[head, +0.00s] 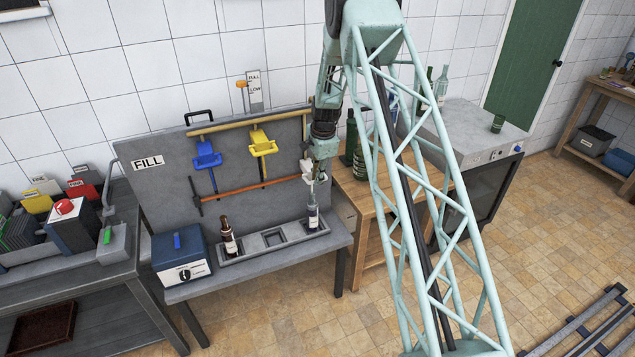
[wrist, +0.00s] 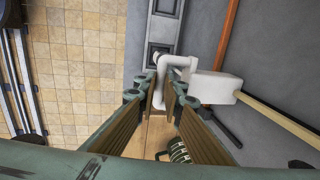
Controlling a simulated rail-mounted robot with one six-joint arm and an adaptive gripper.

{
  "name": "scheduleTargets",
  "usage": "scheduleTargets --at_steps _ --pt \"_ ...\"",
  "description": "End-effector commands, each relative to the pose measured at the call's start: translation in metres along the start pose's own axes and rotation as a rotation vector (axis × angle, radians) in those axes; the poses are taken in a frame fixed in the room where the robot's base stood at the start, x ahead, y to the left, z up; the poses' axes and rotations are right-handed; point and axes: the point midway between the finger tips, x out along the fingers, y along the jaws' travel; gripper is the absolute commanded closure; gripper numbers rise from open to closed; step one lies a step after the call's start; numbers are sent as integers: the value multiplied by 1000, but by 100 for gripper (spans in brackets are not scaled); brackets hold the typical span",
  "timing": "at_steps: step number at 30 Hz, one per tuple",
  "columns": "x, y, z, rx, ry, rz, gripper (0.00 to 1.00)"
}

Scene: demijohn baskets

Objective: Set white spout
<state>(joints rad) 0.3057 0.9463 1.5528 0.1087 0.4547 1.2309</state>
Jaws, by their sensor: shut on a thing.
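The white spout (head: 307,168) is at the right end of the grey FILL panel, beside my gripper (head: 320,172). In the wrist view my gripper (wrist: 161,88) has its wood-faced fingers closed around the white spout's tube, with its blocky white body (wrist: 212,87) to the right. A blue spout (head: 207,154) and a yellow spout (head: 262,143) are on the panel to the left. A clear bottle (head: 312,212) stands in the right socket of the grey rack (head: 245,255), below my gripper. Whether spout and bottle touch is unclear.
A brown bottle (head: 228,238) stands in the rack's left socket; the middle socket is empty. A blue box (head: 181,258) sits left of the rack. Dark green bottles (head: 359,160) stand on the wooden table (head: 372,205) to the right. An orange bar (head: 240,190) crosses the panel.

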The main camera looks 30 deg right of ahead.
Motion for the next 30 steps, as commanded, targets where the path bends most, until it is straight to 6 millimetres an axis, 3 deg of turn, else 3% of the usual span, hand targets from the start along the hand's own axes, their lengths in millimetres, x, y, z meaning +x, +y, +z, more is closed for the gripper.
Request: scheduleTargets --at_steps 21,30 --pt "-165 -34 0 0 1 -3 100" --pt "-190 -38 0 0 0 -1 100"
